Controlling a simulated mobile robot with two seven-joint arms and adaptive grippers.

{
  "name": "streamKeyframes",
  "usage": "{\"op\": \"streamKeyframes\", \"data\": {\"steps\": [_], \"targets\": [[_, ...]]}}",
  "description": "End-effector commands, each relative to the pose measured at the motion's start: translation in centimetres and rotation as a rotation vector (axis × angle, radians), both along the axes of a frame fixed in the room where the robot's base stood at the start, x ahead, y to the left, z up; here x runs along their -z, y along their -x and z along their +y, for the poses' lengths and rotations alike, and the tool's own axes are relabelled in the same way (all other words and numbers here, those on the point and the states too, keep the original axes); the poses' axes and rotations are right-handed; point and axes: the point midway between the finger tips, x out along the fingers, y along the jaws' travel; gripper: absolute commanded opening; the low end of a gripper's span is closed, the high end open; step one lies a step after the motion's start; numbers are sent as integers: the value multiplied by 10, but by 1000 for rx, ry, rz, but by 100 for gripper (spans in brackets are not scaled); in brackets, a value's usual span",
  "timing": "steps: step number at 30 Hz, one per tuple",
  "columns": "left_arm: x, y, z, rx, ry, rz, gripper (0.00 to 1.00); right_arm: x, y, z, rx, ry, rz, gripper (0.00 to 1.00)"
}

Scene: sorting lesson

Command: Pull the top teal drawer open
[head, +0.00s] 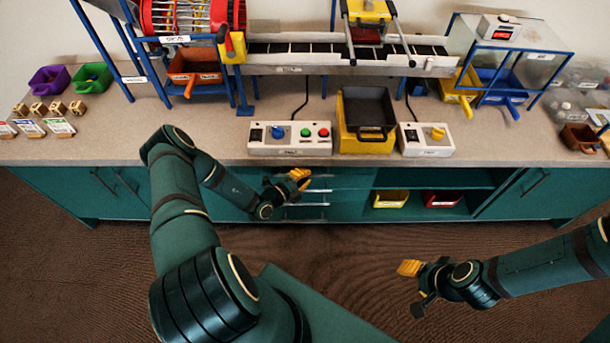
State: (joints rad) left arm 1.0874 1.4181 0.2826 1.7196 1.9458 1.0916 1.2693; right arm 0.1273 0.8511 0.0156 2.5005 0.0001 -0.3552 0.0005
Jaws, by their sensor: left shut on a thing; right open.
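The top teal drawer (345,183) is the upper one in a stack of teal drawers with metal bar handles, under the front edge of the counter. My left gripper (298,179), with yellow fingertips, is at the left part of the top drawer's handle (322,176) and shut on it. The fingers hide part of the handle. The drawer front looks about level with the cabinet front; any small gap is too fine to tell. My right gripper (412,288) is open and empty, over the floor at the lower right, well apart from the cabinet.
Open shelves (440,181) right of the drawers hold a yellow bin (390,199) and a red bin (443,200). Control boxes (290,138) and a black-and-yellow bin (366,142) stand on the counter (215,125) above. The brown floor (340,255) before the drawers is clear apart from my arms.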

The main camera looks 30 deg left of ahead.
Motion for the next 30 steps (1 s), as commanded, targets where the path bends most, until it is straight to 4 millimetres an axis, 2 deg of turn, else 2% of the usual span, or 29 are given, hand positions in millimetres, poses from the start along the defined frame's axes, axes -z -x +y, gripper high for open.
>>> {"op": "streamKeyframes", "data": {"steps": [6,7,9,20,23,30], "targets": [[0,11,4,-1,1,3,0,-2,0,0,0,0,1,47],[0,10,4,0,1,1,19,-1,0,0,0,0,1,47],[0,10,3,1,1,1,41,-1,0,0,1,0,1,47],[0,12,5,0,0,1,41,-1,0,0,0,0,1,47],[-1,22,8,-1,0,2,41,-1,0,0,0,0,1,47],[-7,66,20,-4,0,3,41,-1,0,0,0,0,1,47]]}}
